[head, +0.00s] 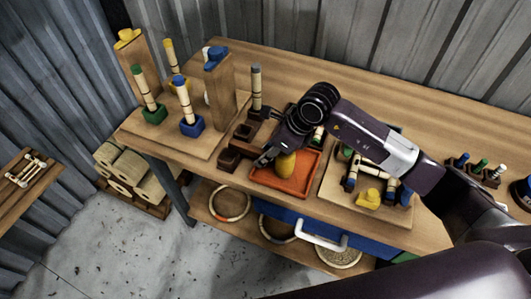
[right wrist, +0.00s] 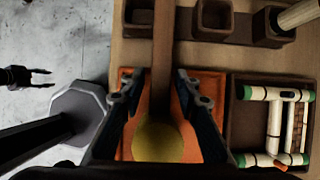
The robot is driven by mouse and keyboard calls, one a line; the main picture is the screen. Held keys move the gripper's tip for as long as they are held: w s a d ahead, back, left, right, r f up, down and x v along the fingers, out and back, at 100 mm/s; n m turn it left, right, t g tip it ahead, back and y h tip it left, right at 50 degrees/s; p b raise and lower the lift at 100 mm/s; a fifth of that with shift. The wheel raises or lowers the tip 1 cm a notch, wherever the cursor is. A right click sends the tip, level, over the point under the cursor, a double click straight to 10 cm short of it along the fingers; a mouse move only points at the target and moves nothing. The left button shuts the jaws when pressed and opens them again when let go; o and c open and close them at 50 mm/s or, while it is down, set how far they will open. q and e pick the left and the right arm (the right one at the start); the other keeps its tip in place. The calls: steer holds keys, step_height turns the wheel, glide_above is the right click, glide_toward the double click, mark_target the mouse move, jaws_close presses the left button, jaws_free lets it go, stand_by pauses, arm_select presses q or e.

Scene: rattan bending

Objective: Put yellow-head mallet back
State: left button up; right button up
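The yellow-head mallet shows its rounded yellow head (head: 286,166) over the orange tray (head: 304,187). In the right wrist view its head (right wrist: 157,140) is at the bottom and its brown handle runs up between my fingers. My right gripper (head: 267,158) is over the tray's left part; its fingers stand on both sides of the handle with visible gaps, so it looks open. I cannot tell whether the mallet touches the tray. A dark wooden rack with square sockets (head: 228,160) is just left of the tray. My left gripper (right wrist: 42,78) shows open and empty over the floor.
A light-handled tool (head: 256,85) stands in the rack's far socket; nearer sockets look empty. A wooden board with coloured posts (head: 190,122) is to the left. A tray of jointed parts with a yellow piece (head: 368,199) is to the right. Rings lie on the shelf below.

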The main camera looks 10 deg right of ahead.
steer(key=shift+r, duration=0.15)
steer(key=shift+r+p, duration=0.25)
steer(key=shift+p, duration=0.2)
steer(key=b+v, duration=0.2)
steer(key=v, duration=0.8)
steer(key=shift+s+d+r+b, duration=0.1)
steer(key=shift+d+r+b, duration=0.15)
steer(key=shift+r+b, duration=0.15)
steer(key=shift+s+d+r, duration=0.15)
steer(key=shift+s+r, duration=0.05)
steer(key=shift+r, duration=0.25)
